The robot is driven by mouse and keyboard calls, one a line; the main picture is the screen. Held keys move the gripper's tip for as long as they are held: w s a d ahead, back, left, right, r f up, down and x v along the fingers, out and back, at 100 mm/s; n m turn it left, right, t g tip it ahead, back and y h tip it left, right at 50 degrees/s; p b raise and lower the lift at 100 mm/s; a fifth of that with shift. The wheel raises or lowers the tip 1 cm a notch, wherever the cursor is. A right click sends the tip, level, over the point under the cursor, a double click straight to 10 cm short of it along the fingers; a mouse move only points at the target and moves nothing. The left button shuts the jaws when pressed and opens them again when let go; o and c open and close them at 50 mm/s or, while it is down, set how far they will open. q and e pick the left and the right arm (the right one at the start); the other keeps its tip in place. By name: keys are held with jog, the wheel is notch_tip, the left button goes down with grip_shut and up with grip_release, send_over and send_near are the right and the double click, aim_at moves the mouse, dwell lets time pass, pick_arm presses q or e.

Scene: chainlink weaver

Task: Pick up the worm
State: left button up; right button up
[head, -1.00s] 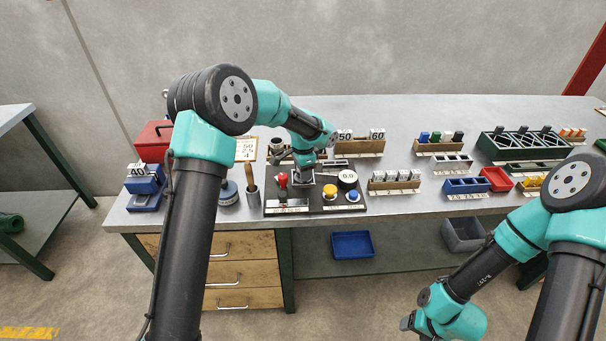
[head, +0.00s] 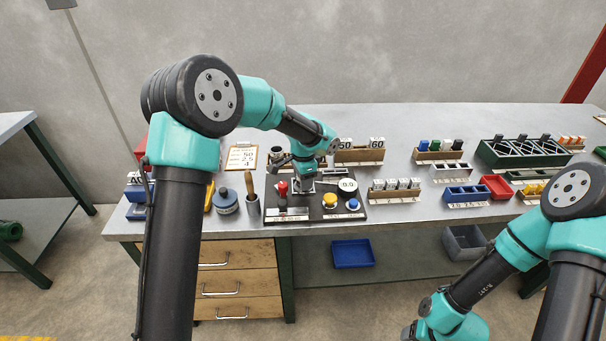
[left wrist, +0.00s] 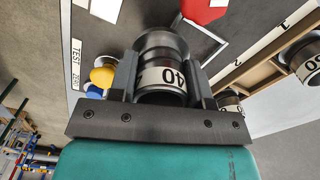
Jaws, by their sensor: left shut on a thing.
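My left gripper (head: 303,186) is over the black test panel (head: 355,215) on the bench. In the left wrist view, the left gripper (left wrist: 164,75) is shut on a dark round metal part with a white band marked 40, which I take to be the worm (left wrist: 162,48). The part sits between both fingers, and its far end shows beyond them. In the head view the held part is too small and covered to make out. My right gripper (head: 408,332) is at the bottom edge, mostly cut off, away from the bench.
A wooden rack (head: 360,155) marked 50 and 60 stands behind. A clipboard (head: 241,157) lies left.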

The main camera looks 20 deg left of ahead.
pick_arm(q)
jog(key=s+d, duration=0.1)
jog(key=s, duration=0.2)
jog(key=s+d, duration=0.1)
jog(key=s, duration=0.3)
jog(key=s+d+r, duration=0.1)
jog(key=s, duration=0.3)
jog(key=shift+s+d, duration=0.1)
jog(key=shift+s, duration=0.05)
